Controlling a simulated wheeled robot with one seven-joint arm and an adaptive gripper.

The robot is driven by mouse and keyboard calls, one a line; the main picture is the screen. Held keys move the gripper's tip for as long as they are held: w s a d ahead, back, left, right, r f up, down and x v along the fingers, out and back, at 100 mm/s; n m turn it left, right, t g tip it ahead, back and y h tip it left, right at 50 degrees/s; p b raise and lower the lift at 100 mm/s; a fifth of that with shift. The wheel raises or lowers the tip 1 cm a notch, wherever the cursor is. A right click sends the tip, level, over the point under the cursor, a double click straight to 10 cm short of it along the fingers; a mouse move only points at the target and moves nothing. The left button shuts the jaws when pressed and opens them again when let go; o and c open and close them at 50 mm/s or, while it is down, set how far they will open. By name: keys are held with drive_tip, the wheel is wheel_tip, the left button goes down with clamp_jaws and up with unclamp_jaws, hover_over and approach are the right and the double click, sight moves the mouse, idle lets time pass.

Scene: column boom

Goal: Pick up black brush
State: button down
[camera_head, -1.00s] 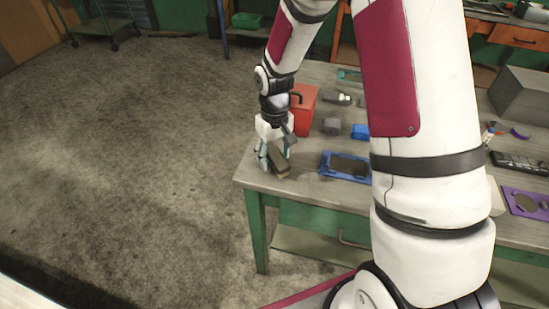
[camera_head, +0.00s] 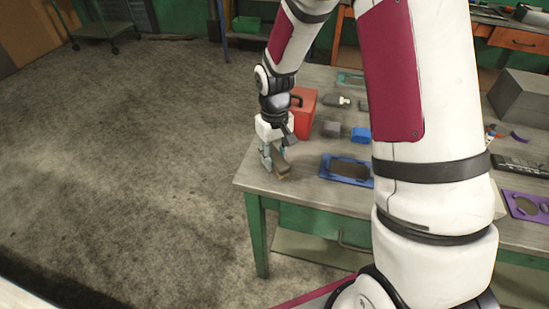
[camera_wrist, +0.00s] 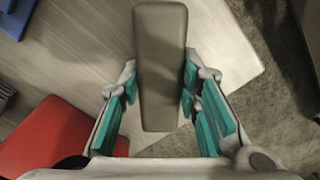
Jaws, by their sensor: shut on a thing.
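The brush shows in the wrist view as a long dark grey-brown block (camera_wrist: 160,60) lying between the teal finger pads. In the head view the brush (camera_head: 282,173) is at the left corner of the table, partly hidden by the fingers. My gripper (camera_wrist: 163,105) is shut on the brush near its lower end in the wrist view. In the head view my gripper (camera_head: 273,160) points down at the tabletop. I cannot tell whether the brush still touches the table.
A red box (camera_head: 303,112) stands just behind my gripper. A blue frame-like tray (camera_head: 328,168) lies to the right, with a blue block (camera_head: 361,133) and a grey block (camera_head: 330,128) behind it. The wooden table (camera_head: 305,193) ends close to the gripper, with open floor on the left.

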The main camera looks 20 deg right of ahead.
wheel_tip(320, 180, up, 2)
drive_tip(key=shift+r, duration=0.25)
drive_tip(key=s+d, duration=0.2)
drive_tip(key=s, duration=0.5)
drive_tip(key=s+d+r, duration=0.1)
drive_tip(key=s+d, duration=0.2)
drive_tip(key=s, duration=0.5)
drive_tip(key=shift+s+r, duration=0.15)
drive_tip(key=shift+r, duration=0.1)
